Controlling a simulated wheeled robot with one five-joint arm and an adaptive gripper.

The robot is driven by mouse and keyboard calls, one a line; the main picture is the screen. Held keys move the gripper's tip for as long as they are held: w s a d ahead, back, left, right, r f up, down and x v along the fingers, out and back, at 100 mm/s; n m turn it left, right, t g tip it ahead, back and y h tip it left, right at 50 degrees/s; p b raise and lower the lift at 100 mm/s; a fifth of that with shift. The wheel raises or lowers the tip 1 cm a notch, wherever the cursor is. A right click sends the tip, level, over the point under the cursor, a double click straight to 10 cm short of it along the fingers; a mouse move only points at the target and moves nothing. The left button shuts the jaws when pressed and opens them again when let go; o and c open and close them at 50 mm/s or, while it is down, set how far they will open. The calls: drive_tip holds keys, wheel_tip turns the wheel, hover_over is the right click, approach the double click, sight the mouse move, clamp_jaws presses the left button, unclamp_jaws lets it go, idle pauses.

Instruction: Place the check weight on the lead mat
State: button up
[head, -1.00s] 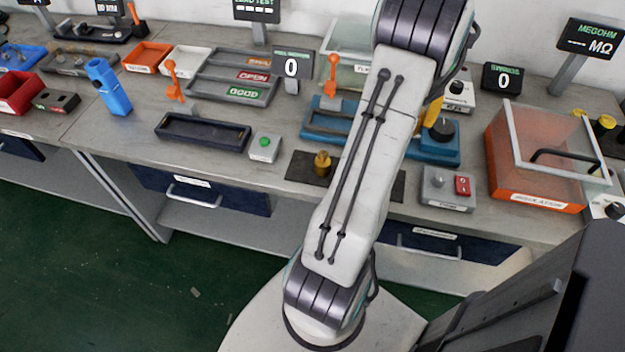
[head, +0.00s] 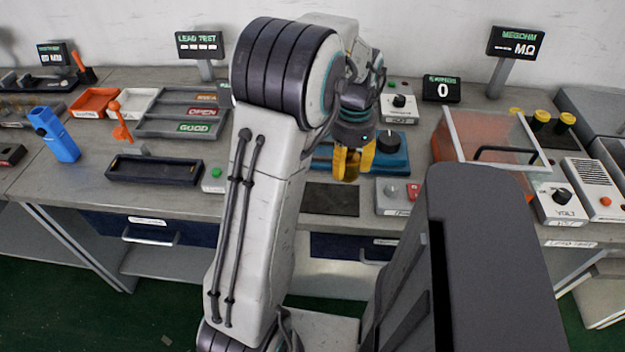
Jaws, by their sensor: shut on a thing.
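My gripper (head: 352,172) has yellow fingers and points down over the bench, right of my forearm. It is shut on the check weight (head: 351,166), a small brass-coloured piece mostly hidden between the fingers. A dark flat mat (head: 330,200), which I take for the lead mat, lies on the bench near the front edge. It shows bare to the right of my arm, and my arm may hide more of it to the left. The gripper appears above the mat's back right side, with the weight apart from it.
A blue fixture (head: 392,155) with a black knob stands behind the gripper. A grey switch box (head: 392,196) is right of the mat. An orange clear-lidded box (head: 455,150) is further right. A dark tray (head: 155,169) and green-button box (head: 213,180) lie left.

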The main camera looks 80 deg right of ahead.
drive_tip(key=w+f, duration=0.2)
drive_tip(key=w, duration=0.1)
drive_tip(key=w+f, duration=0.2)
drive_tip(key=w, duration=0.2)
drive_tip(key=w+f, duration=0.2)
drive_tip(key=w, duration=0.2)
drive_tip(key=shift+d+f, duration=0.25)
drive_tip(key=shift+d, duration=0.1)
drive_tip(key=shift+f, duration=2.05)
drive_tip(key=o, duration=1.2)
drive_tip(key=shift+a+f, duration=0.1)
drive_tip(key=shift+f, duration=0.05)
wheel_tip(320, 180, up, 12)
drive_tip(key=shift+r+p, duration=0.15)
drive_tip(key=shift+p, duration=0.3)
